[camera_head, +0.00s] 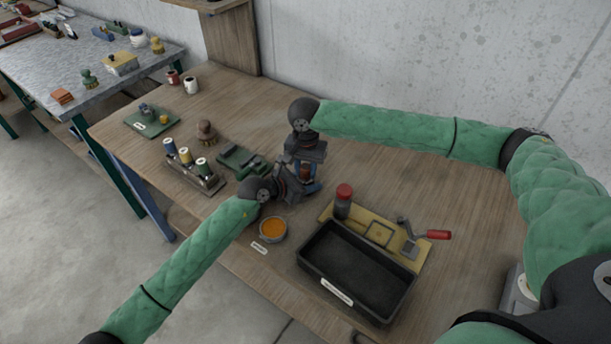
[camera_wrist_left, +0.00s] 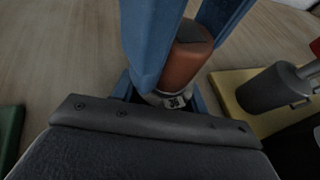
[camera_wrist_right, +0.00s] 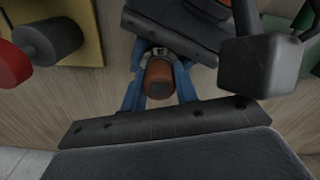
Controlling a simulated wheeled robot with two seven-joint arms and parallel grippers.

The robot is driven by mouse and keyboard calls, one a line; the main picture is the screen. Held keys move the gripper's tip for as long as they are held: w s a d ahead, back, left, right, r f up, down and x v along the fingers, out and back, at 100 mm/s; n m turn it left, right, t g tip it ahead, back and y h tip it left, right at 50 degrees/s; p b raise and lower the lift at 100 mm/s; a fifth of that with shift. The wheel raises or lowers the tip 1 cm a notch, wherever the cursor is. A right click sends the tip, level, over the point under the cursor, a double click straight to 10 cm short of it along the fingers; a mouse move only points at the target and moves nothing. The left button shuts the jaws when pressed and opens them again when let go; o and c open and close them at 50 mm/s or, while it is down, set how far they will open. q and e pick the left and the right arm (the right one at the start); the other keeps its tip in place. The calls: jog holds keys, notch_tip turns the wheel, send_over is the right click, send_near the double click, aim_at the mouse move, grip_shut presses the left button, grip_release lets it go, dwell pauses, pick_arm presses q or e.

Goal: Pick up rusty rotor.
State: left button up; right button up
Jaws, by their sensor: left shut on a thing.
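The rusty rotor (camera_head: 305,173) is a reddish-brown cylinder with a pale, marked lower end. It also shows in the left wrist view (camera_wrist_left: 188,52) and the right wrist view (camera_wrist_right: 158,80). My left gripper (camera_head: 308,187) comes in from the left and is shut on the rotor low down. My right gripper (camera_head: 305,166) is above it, and its blue fingers lie on either side of the rotor. Whether they press on it cannot be told. The grippers hide part of the rotor.
A black bin (camera_head: 350,304) stands at the front right. A bowl of orange stuff (camera_head: 273,229), a spool rack (camera_head: 207,187) and a green fixture (camera_head: 240,160) are close by.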

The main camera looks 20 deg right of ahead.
grip_shut()
jog(key=shift+r, duration=0.1)
notch_tip(320, 180, up, 10)
jog(key=shift+f, duration=0.1)
pick_arm(q)
jog(key=o, duration=1.3)
jog(key=shift+c, duration=0.2)
